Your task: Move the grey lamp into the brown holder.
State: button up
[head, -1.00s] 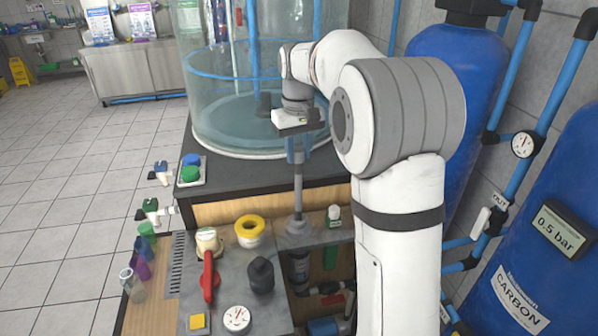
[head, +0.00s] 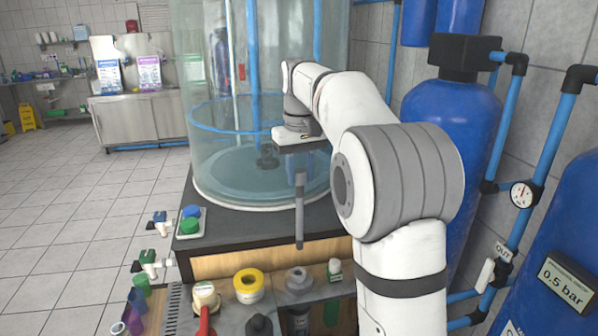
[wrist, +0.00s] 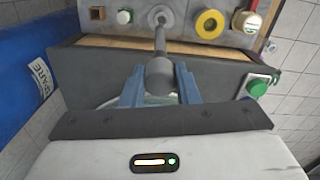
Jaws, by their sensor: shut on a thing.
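The grey lamp (head: 299,215) is a slim grey rod hanging roughly upright below my gripper (head: 299,165) in the head view. In the wrist view the lamp (wrist: 159,62) lies between the blue fingers of my gripper (wrist: 160,85), which are shut on it. Its lower end is clear of a round grey fitting (head: 298,279) on the bench, which also shows in the wrist view (wrist: 160,17).
A yellow ring (head: 249,286) and a cream part (head: 206,297) stand beside the fitting. A clear tank (head: 215,130) rises behind the lamp. Blue and green buttons (head: 190,219) sit left of it. A blue cylinder (head: 450,130) and pipes are at right.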

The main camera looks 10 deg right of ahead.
jog(key=d+f+m+p, duration=0.2)
jog(key=d+f+m, duration=0.1)
jog(key=d, duration=0.6)
jog(key=d+f+m+p, duration=0.3)
jog(key=d+f, duration=0.2)
jog(key=d, duration=0.4)
jog(key=shift+d, duration=0.3)
jog(key=shift+s+p, duration=0.1)
jog(key=shift+p, duration=0.3)
jog(key=shift+f, duration=0.15)
jog(key=shift+f+b, duration=1.4)
jog(key=shift+f, duration=0.75)
notch_tip(320, 180, down, 7)
jog(key=b, duration=0.4)
